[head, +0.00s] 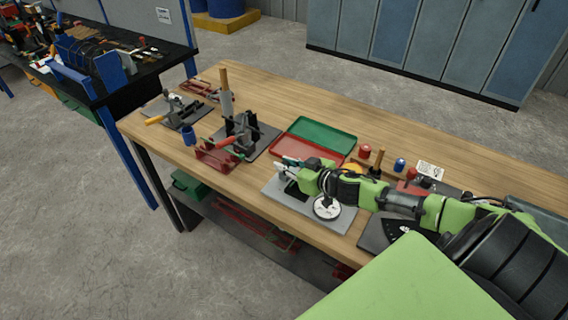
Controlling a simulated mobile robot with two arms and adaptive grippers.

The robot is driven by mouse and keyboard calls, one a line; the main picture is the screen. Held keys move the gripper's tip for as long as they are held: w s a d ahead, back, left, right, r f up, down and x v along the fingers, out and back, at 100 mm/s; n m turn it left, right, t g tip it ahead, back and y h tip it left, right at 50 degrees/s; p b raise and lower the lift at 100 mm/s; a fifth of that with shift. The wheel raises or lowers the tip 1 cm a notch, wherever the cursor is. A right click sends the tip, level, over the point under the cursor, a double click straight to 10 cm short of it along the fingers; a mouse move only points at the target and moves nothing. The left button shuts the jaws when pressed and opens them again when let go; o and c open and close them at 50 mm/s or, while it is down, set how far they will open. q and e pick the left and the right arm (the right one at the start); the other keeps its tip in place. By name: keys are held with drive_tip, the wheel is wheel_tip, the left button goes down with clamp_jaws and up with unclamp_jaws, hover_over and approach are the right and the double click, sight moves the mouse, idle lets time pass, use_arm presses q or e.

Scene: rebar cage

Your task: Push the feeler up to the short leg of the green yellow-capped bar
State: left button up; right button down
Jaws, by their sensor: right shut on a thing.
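My right arm reaches in from the right, over the wooden bench. My right gripper (287,168) is shut, low over a grey plate (291,201) near the bench's front edge. What it holds is small and mostly hidden by the fingers; I take it for the feeler but cannot make out its shape. A round white dial (327,207) is at the plate's right side, beside my wrist. I cannot pick out the green yellow-capped bar or its short leg, nor tell whether the feeler touches it. My left gripper is not in view.
A green and red open tray (318,135) lies just behind my gripper. A dark-based bending fixture (243,137) and a red stand (216,157) are to its left. Red and blue pots (399,164) stand behind my forearm.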

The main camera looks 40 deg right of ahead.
drive_tip(key=c, duration=1.9)
unclamp_jaws()
drive_tip(key=shift+s, duration=0.1)
drive_tip(key=shift+s+r, duration=0.15)
drive_tip(key=shift+s, duration=0.35)
drive_tip(key=v, duration=0.8)
drive_tip(key=shift+s+d, duration=0.1)
drive_tip(key=shift+s, duration=0.15)
drive_tip(key=shift+v, duration=1.1)
drive_tip(key=shift+r, duration=0.1)
